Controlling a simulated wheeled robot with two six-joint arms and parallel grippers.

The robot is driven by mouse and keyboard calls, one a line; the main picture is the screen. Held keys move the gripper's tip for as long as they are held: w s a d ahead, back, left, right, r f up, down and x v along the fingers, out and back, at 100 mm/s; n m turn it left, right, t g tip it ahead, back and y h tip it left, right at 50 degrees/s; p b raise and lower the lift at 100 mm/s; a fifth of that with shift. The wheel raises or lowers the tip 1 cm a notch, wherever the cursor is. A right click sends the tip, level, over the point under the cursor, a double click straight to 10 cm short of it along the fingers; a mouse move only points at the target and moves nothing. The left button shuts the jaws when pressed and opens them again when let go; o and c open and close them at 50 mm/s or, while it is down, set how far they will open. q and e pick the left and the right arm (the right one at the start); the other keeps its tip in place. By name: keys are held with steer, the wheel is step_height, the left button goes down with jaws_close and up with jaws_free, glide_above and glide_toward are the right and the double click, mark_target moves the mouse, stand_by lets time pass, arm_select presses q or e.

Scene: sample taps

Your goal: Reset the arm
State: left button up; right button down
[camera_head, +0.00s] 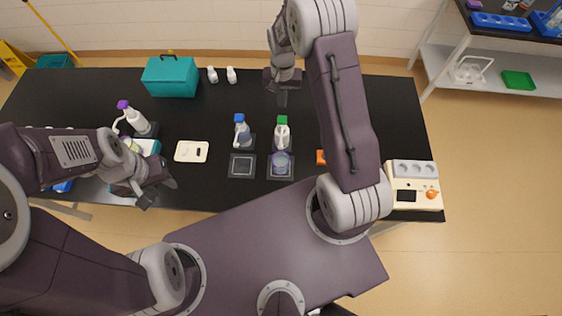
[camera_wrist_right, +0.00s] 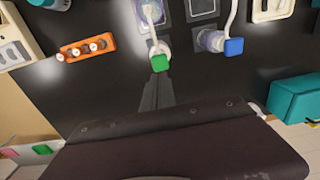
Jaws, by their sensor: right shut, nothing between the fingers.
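My right arm reaches up over the far side of the black table (camera_head: 225,103). My right gripper (camera_head: 282,98) hangs behind the green-capped tap bottle (camera_head: 282,133), apart from it. In the right wrist view the right gripper (camera_wrist_right: 158,82) is shut and empty, with the green cap (camera_wrist_right: 160,63) just beyond its tips. My left gripper (camera_head: 158,194) is over the near left table edge, its fingers apart and empty.
A blue-capped bottle (camera_head: 241,130) stands left of the green one. A clear container (camera_head: 281,163) sits on a square pad; another pad (camera_head: 242,166) is bare. A teal box (camera_head: 171,77), purple-topped bottle (camera_head: 141,123), white plate (camera_head: 191,151) and beige device (camera_head: 415,170) stand around.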

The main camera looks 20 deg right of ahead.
stand_by(0.4)
steer(key=f+b, duration=0.1)
steer(key=b, duration=0.2)
steer(key=w+a+f+t+b, duration=0.1)
steer(key=b, duration=0.2)
steer(key=shift+w+f+b, duration=0.25)
steer(key=shift+w+b, duration=0.05)
steer(key=shift+b, duration=0.1)
steer(key=s+a+f+b, duration=0.1)
steer(key=s+f+b, duration=0.1)
steer(key=s+b, duration=0.1)
steer(key=s+a+f+n+b, duration=0.1)
steer(key=s+f+b, duration=0.1)
steer(key=s+b, duration=0.2)
steer(key=s+a+f+n+b, duration=0.1)
steer(key=s+f+b, duration=0.1)
steer(key=b, duration=0.4)
steer(key=shift+s+a+t, duration=0.3)
steer(key=shift+s+t, duration=0.1)
steer(key=shift+s, duration=0.4)
steer(key=s+f+n, duration=0.2)
steer(key=s+n, duration=0.1)
steer(key=s, duration=0.6)
steer(key=shift+f+g, duration=0.25)
steer(key=shift+g, duration=0.05)
